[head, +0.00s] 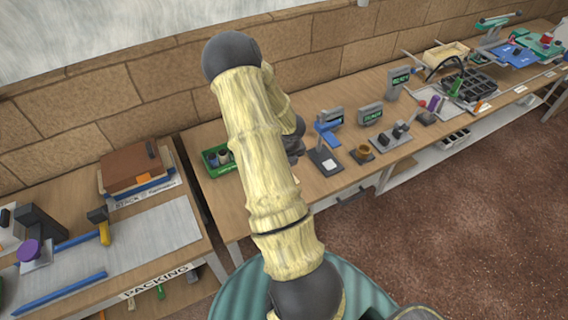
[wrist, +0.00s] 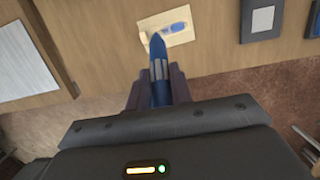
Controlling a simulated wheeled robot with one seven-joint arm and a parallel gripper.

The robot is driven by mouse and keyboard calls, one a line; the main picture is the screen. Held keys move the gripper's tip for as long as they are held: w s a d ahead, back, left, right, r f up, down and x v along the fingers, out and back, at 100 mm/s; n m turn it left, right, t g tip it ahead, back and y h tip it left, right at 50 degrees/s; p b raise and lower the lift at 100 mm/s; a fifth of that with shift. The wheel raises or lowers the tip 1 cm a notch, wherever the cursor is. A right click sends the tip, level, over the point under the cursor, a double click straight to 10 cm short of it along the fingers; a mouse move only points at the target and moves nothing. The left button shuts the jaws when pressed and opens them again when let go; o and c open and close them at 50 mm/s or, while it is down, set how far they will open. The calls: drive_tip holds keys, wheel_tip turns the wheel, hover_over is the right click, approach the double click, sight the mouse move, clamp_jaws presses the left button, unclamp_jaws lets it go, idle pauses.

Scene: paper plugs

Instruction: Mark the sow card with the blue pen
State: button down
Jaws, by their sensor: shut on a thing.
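My gripper (wrist: 159,76) is shut on the blue pen (wrist: 158,65) in the wrist view. The pen has a grey band and points away from the wrist. A small cream card (wrist: 185,36) with a blue shape and a grey outline lies on the wooden bench, presumably the sow card. The pen's tip overlaps the card's near left part in the picture; I cannot tell whether it touches. I cannot tell if the blue on the card is print or ink.
A dark device with a pale pad (head: 325,161) stands right of the card, and also shows in the wrist view (wrist: 262,19). A green tray (head: 217,163) stands left of my arm. The packing table (head: 150,240) is at left, across a gap. The bench's front edge is close.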

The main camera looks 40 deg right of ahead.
idle(0.3)
drive_tip(key=shift+b+x, duration=0.6)
drive_tip(key=shift+x, duration=0.3)
